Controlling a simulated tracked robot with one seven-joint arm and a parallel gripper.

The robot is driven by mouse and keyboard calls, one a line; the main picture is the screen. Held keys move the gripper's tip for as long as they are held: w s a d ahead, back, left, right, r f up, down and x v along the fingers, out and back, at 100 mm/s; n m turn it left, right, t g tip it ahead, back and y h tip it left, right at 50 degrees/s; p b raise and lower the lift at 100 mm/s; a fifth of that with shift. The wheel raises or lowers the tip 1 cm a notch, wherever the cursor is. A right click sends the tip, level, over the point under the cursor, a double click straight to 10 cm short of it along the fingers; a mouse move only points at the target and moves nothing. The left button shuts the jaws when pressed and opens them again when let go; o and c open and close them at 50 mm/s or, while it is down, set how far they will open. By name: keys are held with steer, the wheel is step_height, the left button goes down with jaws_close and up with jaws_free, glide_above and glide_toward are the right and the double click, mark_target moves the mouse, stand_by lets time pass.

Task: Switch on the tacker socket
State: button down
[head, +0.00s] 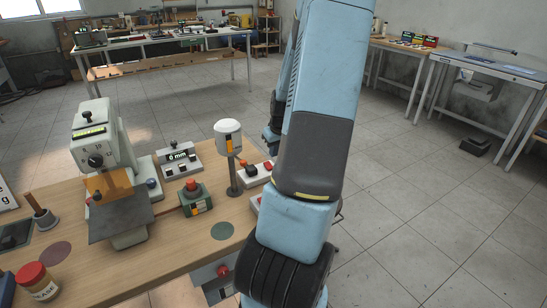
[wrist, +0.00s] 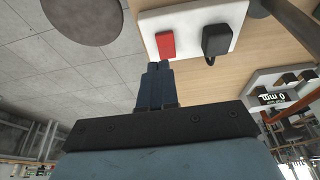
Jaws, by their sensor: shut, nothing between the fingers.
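In the wrist view a white socket block (wrist: 187,18) carries a red rocker switch (wrist: 165,45) and a black plug (wrist: 216,40). My gripper (wrist: 157,65) is shut and empty, its fingertips at the near edge of the red switch. I cannot tell whether they touch it. In the head view my arm hides the gripper. No label shows which is the tacker socket.
The wooden bench (head: 165,250) bears a pale machine (head: 103,140), a 0 mm display box (head: 180,160), a green box with a red button (head: 194,200), a white-topped post (head: 229,140) and a red-lidded jar (head: 35,280). Open tiled floor (head: 400,220) lies to the right.

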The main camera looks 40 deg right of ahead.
steer(key=v, duration=0.8)
steer(key=shift+s+r, duration=0.2)
steer(key=shift+r, duration=0.15)
steer(key=shift+a, duration=0.15)
